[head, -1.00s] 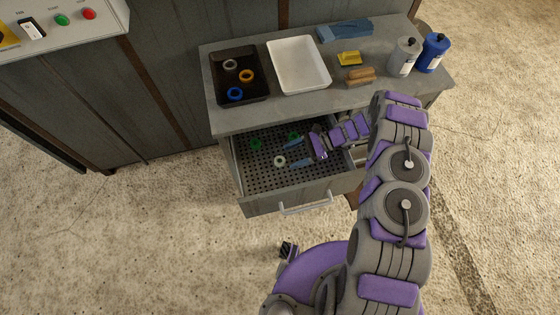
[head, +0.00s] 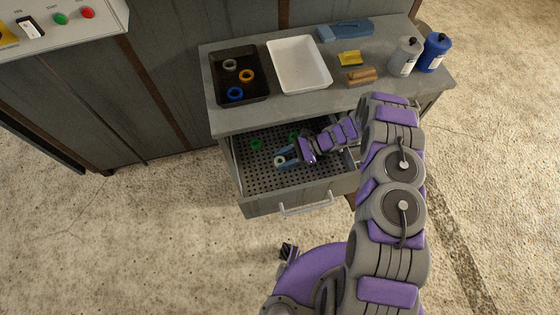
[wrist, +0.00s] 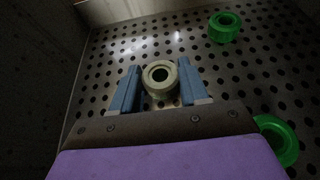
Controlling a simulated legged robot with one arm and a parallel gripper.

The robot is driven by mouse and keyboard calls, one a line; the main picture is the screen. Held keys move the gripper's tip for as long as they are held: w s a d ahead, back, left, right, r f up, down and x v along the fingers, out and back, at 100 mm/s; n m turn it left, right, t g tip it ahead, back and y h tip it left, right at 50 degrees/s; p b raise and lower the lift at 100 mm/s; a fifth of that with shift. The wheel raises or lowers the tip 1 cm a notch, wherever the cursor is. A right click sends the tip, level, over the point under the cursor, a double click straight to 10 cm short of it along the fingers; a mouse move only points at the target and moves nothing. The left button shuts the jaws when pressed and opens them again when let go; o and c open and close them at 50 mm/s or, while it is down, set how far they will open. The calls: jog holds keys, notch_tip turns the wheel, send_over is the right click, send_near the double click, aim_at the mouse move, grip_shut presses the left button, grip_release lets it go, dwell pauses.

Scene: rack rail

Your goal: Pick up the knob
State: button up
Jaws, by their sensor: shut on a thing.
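A pale grey-white ring-shaped knob (wrist: 160,78) sits between the two blue fingers of my gripper (wrist: 158,85) in the wrist view. In the head view, my gripper (head: 287,157) is low inside the open drawer and shut on the knob (head: 280,161). The knob is at the perforated drawer floor; I cannot tell whether it is clear of it. Two green knobs lie on the same floor: one (wrist: 225,27) ahead and to the right, and one (wrist: 275,139) close beside my gripper's right side, partly hidden.
The open drawer (head: 262,207) has metal walls around my gripper. On the bench top above stand a black tray (head: 222,90) with several rings, an empty white tray (head: 298,67), a yellow block (head: 349,58), a wooden brush (head: 361,76), a white bottle (head: 403,58) and a blue bottle (head: 432,53).

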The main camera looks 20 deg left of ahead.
jog(key=c, duration=0.4)
jog(key=shift+r, duration=0.15)
